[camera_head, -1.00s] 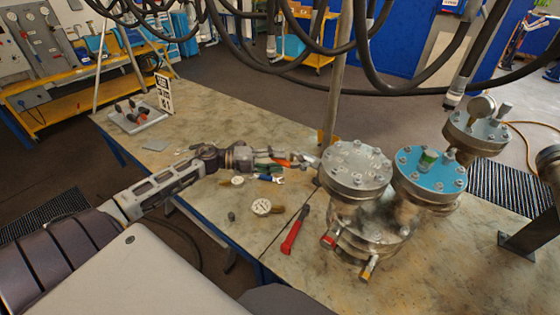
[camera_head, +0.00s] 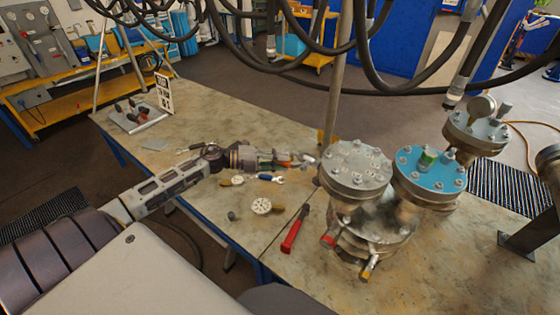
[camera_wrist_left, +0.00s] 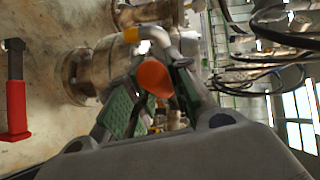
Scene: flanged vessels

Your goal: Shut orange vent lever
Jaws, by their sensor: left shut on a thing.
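The orange vent lever (camera_wrist_left: 155,78) shows in the left wrist view between the green-padded fingers of my left gripper (camera_wrist_left: 150,100), which is shut on it. A bent metal pipe (camera_wrist_left: 158,38) rises just beyond the lever, by a flanged fitting (camera_wrist_left: 85,78). In the head view my left gripper (camera_head: 290,161) reaches in from the left to the left side of the flanged vessels (camera_head: 375,215). The lever is mostly hidden by the fingers there. My right gripper is not in view.
A round dial (camera_head: 262,206) and a blue-handled wrench (camera_head: 268,178) lie on the table (camera_head: 200,110). Black hoses (camera_head: 370,70) hang above. A small stand with a sign (camera_head: 163,90) is at the back left.

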